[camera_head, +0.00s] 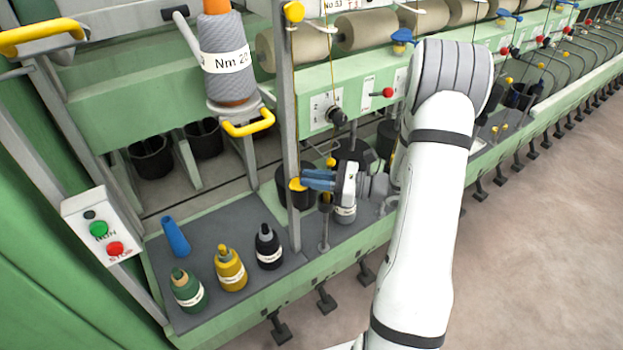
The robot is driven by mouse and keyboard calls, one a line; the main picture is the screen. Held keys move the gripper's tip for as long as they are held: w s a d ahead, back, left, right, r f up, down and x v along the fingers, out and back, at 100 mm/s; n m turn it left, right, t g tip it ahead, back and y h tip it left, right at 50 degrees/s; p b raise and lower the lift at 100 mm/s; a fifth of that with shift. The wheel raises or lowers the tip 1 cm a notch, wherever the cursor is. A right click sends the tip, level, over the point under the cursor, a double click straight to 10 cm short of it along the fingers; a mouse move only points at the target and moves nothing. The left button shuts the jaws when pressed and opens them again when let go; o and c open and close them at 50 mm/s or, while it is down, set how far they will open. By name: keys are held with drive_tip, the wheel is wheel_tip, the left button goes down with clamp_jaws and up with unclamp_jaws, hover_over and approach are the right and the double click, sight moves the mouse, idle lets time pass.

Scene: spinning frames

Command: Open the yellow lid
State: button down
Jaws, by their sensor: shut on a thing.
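My gripper (306,180), with blue fingers, points left near the middle of the view. It is shut on a small round yellow lid (297,185) on the front of the grey upright post. The lid shows just at the fingertips, and the fingers partly hide it. How far the lid is open cannot be told from here.
A yellow handle (249,124) sits under the large grey bobbin (228,60). Open floor lies right.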

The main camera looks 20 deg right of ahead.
drive_tip(key=shift+s+a+r+n+g+h, duration=0.1)
drive_tip(key=shift+a+r+n+g+h, duration=0.15)
drive_tip(key=shift+n+h, duration=0.25)
drive_tip(key=shift+s+a+r+n+g+h, duration=0.1)
drive_tip(key=shift+a+r+n+g+h, duration=0.15)
drive_tip(key=shift+n+h, duration=0.25)
drive_tip(key=c, duration=1.4)
unclamp_jaws()
drive_tip(key=shift+r, duration=0.1)
drive_tip(key=shift+d, duration=0.1)
drive_tip(key=b+v, duration=0.2)
drive_tip(key=v, duration=0.5)
drive_tip(key=shift+s+d, duration=0.25)
drive_tip(key=shift+d, duration=0.1)
